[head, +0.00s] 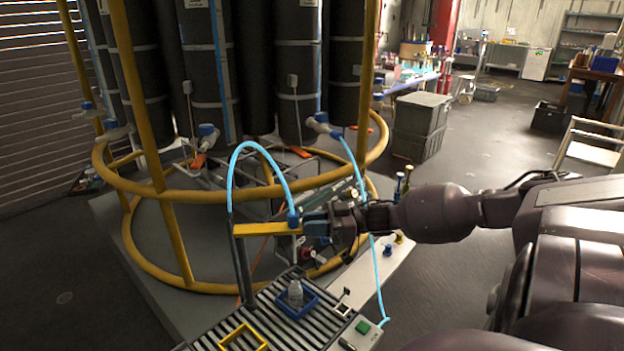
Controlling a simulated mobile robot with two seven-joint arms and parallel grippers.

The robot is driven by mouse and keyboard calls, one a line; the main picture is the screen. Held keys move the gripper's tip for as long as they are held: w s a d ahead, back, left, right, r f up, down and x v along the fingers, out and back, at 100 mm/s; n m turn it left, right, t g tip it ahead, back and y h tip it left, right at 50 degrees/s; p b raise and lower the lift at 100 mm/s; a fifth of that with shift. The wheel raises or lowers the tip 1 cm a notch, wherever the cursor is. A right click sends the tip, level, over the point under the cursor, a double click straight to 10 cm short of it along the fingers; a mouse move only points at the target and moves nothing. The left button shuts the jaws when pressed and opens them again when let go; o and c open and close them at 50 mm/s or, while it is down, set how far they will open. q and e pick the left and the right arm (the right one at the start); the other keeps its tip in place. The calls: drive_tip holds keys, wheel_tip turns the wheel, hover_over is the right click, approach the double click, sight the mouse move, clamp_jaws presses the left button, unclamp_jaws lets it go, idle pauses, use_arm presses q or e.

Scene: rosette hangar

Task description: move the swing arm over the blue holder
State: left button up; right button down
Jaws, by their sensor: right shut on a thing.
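The swing arm (262,229) is a yellow bar on a dark upright post, with a blue fitting (293,219) and a light blue hose at its free end. My right gripper (309,223) comes in from the right and is shut on the swing arm at that end. The blue holder (312,306) is a small square frame on the slatted bench, with a clear bottle (295,292) standing in it. In the picture the swing arm's end lies directly above the blue holder, with a gap between. My left gripper is not in view.
A yellow holder (225,343) sits front left on the slatted bench. A control box with a green button (363,327) is at the bench's right. A yellow tubular frame (225,196) around dark cylinders stands behind. Grey crates (419,125) stand further back.

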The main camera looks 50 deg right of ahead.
drive_tip(key=c, duration=1)
unclamp_jaws()
drive_tip(key=shift+o, duration=0.2)
drive_tip(key=p+v, duration=0.1)
drive_tip(key=v, duration=0.9)
drive_tip(key=shift+s+d, duration=0.25)
drive_tip(key=shift+s, duration=0.05)
